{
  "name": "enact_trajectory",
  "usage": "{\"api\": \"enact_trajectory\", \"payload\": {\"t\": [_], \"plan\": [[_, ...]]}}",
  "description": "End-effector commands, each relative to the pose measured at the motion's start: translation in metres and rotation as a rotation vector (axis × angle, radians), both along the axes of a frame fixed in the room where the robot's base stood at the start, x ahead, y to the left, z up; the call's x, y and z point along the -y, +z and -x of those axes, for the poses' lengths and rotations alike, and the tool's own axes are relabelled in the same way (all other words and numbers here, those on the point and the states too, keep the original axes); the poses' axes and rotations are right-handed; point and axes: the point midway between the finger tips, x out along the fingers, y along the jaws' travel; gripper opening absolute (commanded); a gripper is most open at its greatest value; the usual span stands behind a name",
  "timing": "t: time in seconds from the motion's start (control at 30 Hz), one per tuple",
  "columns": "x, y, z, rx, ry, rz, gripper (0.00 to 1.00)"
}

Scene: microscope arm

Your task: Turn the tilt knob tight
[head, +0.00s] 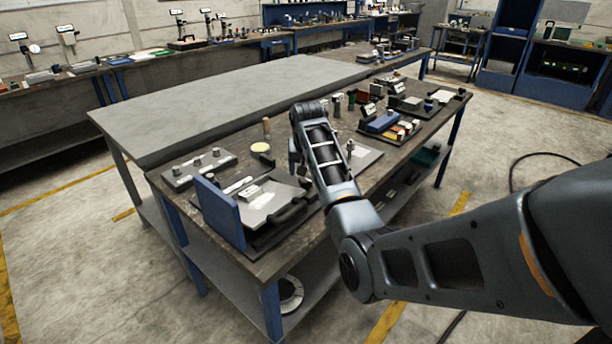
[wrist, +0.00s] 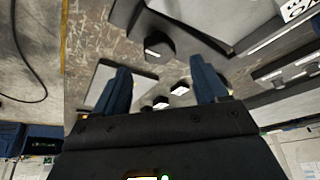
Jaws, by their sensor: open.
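My gripper (wrist: 163,84) is open in the wrist view, its two blue fingers spread wide with nothing held between them. Between and beyond the fingers, small dark fittings with bright faces (wrist: 180,89) stand over the worn bench top. I cannot tell which of them, if any, is the tilt knob. In the head view my arm reaches over the workbench (head: 262,262), and my gripper is mostly hidden behind my forearm. A small upright metal fitting (head: 350,147) stands on a flat grey plate (head: 369,158) just right of my forearm.
Left of my arm are a blue upright panel (head: 218,212), a grey case (head: 262,200) with a black handle, and a plate with several metal knobs (head: 198,166). Blue and coloured boxes (head: 382,122) crowd the bench's right side. The grey table behind (head: 230,105) is bare.

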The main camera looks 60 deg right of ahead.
Motion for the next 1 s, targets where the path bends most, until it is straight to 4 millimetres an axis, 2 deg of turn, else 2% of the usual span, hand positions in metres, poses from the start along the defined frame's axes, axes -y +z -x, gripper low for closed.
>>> {"api": "enact_trajectory", "payload": {"t": [0.13, 0.3, 1.0], "plan": [[-0.006, 0.018, 0.004, 0.001, -0.001, 0.001, 0.72], [-0.010, 0.027, 0.007, -0.001, -0.001, -0.001, 0.72], [-0.010, 0.028, 0.007, -0.001, -0.001, -0.001, 0.72]]}}
